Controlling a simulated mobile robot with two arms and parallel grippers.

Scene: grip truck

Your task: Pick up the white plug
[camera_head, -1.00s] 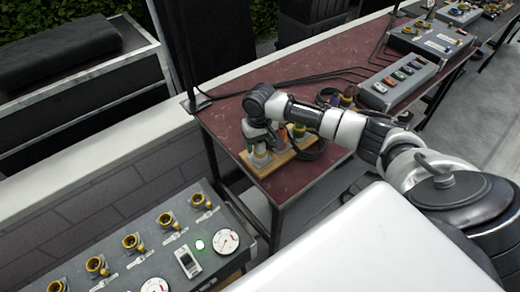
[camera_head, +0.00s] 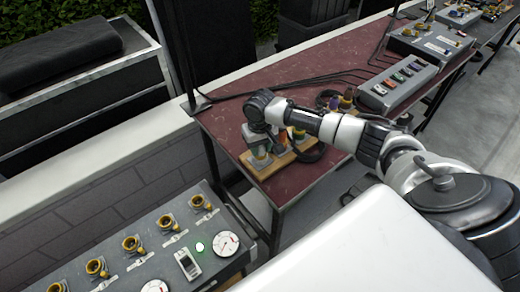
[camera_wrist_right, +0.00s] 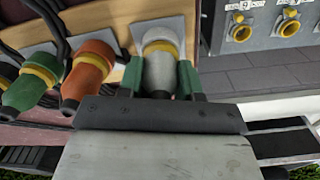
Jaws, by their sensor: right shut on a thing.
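The white plug (camera_wrist_right: 160,70) has a grey-white body and a yellow collar, and stands at one end of a row on a wooden board (camera_wrist_right: 101,14). It still meets its square plate on the board. My right gripper (camera_wrist_right: 159,76) has its green fingers closed on both sides of the plug. In the head view my right gripper (camera_head: 258,147) reaches down over the near end of the board, mostly hiding the plug. An orange plug (camera_wrist_right: 88,74) and a green plug (camera_wrist_right: 35,82) stand beside it. My left gripper is out of view.
The board lies on a dark red table (camera_head: 300,78) near its front corner. Black cables cross the table. A grey box with coloured switches (camera_head: 397,85) stands farther back. A control panel with yellow sockets and gauges (camera_head: 150,252) is at the lower left.

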